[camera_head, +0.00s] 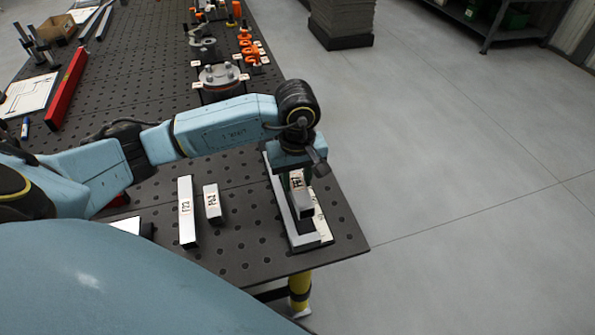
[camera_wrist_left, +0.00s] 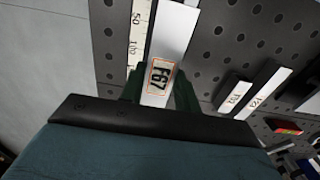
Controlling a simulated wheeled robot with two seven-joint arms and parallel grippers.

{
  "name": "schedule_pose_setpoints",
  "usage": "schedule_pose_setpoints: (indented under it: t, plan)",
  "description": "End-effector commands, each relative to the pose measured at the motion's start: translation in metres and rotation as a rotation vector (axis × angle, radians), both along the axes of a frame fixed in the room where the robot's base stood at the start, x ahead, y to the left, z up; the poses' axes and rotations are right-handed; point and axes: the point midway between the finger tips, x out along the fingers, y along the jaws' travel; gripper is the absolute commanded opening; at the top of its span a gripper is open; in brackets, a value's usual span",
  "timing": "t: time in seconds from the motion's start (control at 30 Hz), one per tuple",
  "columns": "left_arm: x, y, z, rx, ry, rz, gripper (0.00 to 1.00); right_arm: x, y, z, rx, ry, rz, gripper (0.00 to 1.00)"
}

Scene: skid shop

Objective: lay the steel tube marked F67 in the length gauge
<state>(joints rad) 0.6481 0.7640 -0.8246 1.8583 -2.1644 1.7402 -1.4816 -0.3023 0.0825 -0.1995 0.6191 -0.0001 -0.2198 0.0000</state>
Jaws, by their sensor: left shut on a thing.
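The steel tube marked F67 (camera_wrist_left: 172,30) is a pale square tube with an orange-framed label. My left gripper (camera_wrist_left: 160,92) is shut on it near the label. In the head view the tube (camera_head: 303,205) points toward the table's front edge, under my left gripper (camera_head: 298,178). The length gauge (camera_head: 308,241), a dark base with a white scale strip, lies below it at the table's right end. The scale (camera_wrist_left: 136,40) shows beside the tube in the wrist view. I cannot tell whether the tube touches the gauge. My right gripper is not in view.
Two other labelled tubes, a longer one (camera_head: 187,212) and a shorter one (camera_head: 212,203), lie left of the gauge on the perforated table (camera_head: 250,262). A flanged fixture (camera_head: 220,78) and orange clamps (camera_head: 247,48) stand farther back. Open floor lies right of the table.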

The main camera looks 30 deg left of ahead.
Motion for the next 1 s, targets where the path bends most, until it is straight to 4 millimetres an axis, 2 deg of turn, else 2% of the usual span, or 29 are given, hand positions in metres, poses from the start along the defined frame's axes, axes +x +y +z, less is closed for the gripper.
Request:
schedule_pose_setpoints:
  t: [0.27, 0.53, 0.73, 1.0]
  plan:
    - [0.0, 0.0, -0.013, -0.001, 0.0, 0.003, 0.1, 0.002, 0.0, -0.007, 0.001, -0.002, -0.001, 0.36]
    - [0.0, -0.001, -0.039, -0.002, 0.001, 0.001, 0.1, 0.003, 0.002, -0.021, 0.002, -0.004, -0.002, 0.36]
    - [0.0, 0.0, -0.035, -0.001, -0.002, 0.0, 0.1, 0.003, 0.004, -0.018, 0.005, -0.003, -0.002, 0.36]
    - [0.0, -0.001, -0.04, -0.001, -0.002, 0.0, 0.1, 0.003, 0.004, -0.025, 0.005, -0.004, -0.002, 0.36]
